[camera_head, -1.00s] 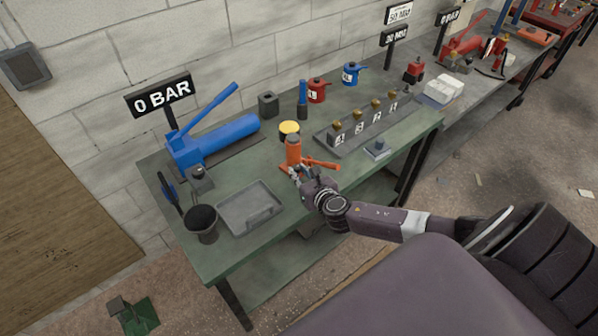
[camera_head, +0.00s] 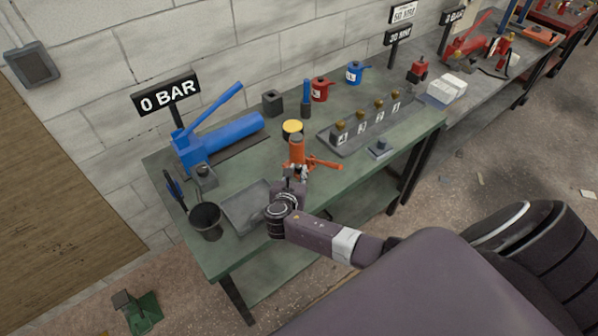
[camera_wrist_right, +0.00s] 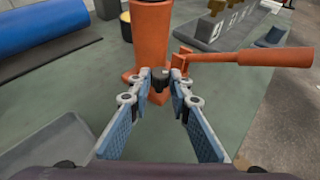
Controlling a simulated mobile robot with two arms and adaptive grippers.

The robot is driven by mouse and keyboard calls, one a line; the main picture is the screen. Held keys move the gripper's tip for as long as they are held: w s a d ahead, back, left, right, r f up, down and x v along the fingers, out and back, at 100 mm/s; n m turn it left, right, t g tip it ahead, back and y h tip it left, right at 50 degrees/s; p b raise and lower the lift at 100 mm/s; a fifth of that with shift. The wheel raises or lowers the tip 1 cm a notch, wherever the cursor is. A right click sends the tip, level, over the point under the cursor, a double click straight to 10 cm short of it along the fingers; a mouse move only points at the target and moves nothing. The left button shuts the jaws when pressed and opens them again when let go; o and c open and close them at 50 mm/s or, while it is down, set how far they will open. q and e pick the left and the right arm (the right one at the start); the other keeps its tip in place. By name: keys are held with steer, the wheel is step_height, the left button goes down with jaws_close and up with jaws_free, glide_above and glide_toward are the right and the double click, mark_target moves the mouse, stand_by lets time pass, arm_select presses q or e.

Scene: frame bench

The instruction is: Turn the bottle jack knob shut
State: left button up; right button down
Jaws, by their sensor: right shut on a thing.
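The orange bottle jack (camera_head: 297,150) stands upright on the green bench, its handle (camera_head: 325,163) sticking out to the right. In the right wrist view the jack body (camera_wrist_right: 152,35) is straight ahead and the handle (camera_wrist_right: 255,57) reaches right. A small dark knob (camera_wrist_right: 160,76) sits low at the front of the jack. My right gripper (camera_head: 295,172) is at the jack's near side. In the wrist view its fingertips (camera_wrist_right: 160,80) are shut on the knob from both sides. The knob's turn position cannot be told. My left gripper is not in view.
A grey tray (camera_head: 232,212) and a black cup (camera_head: 206,218) are left of my right wrist. A blue pump (camera_head: 215,142) with a 0 BAR sign (camera_head: 167,92) stands behind.

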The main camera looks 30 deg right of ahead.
steer(key=shift+w+r+m+g+h, duration=0.15)
steer(key=shift+m+g+h, duration=0.15)
steer(key=shift+m+h, duration=0.15)
steer(key=c, duration=2)
jaws_free()
steer(key=shift+c, duration=0.2)
steer(key=shift+v, duration=6)
